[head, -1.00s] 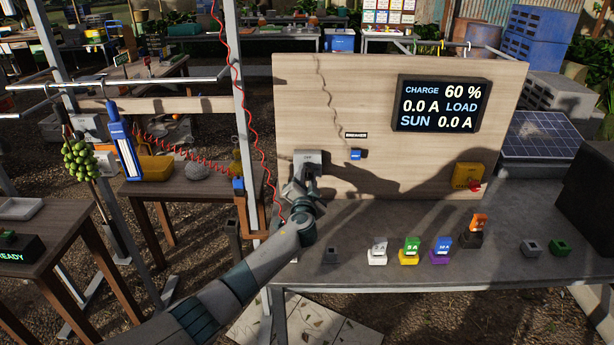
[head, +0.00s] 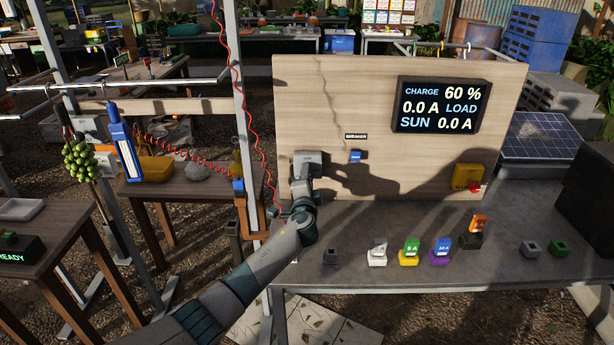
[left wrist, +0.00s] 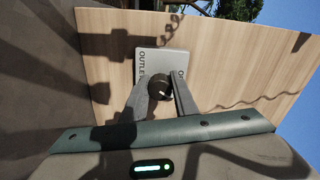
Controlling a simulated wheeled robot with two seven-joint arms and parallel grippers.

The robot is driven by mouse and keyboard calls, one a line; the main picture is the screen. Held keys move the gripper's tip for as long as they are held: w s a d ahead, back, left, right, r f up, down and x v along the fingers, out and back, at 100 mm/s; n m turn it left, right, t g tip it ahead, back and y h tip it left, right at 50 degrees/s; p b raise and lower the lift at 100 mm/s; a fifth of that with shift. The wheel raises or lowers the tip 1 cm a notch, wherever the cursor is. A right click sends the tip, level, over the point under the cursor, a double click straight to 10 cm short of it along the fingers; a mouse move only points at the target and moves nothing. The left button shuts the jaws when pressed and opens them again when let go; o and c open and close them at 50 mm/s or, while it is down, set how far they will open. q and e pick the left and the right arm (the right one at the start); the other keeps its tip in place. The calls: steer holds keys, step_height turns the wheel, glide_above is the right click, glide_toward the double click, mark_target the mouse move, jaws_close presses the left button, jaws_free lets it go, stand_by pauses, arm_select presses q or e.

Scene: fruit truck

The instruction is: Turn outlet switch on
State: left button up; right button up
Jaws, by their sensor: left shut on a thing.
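The outlet switch is a grey box (head: 308,157) on the left part of the wooden panel. In the left wrist view the same box (left wrist: 171,61) has "OUTLET" lettering, partly covered by a finger. Its round black knob (left wrist: 159,91) carries a small white mark. My left gripper (left wrist: 161,84) is shut on this knob, one finger on each side. In the head view the left gripper (head: 304,180) is at the lower part of the box and hides the knob. My right gripper is not in view.
The wooden panel (head: 420,165) holds a blue breaker switch (head: 355,156), a display (head: 443,105) reading 0.0 A load, and a yellow box with a red button (head: 467,178). Several coloured fuse blocks stand on the grey table (head: 350,275). A red coiled cord hangs left of the panel.

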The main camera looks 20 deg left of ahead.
arm_select(q)
steer(key=m, duration=0.2)
steer(key=shift+m+p, duration=0.35)
steer(key=shift+m, duration=0.05)
steer(key=m+p, duration=0.1)
steer(key=m, duration=0.2)
steer(key=m+p, duration=0.1)
steer(key=m, duration=0.3)
steer(key=shift+p, duration=0.4)
steer(key=shift+m, duration=0.7)
steer(key=o, duration=1.1)
steer(key=shift+c, duration=0.2)
steer(key=shift+s, duration=0.1)
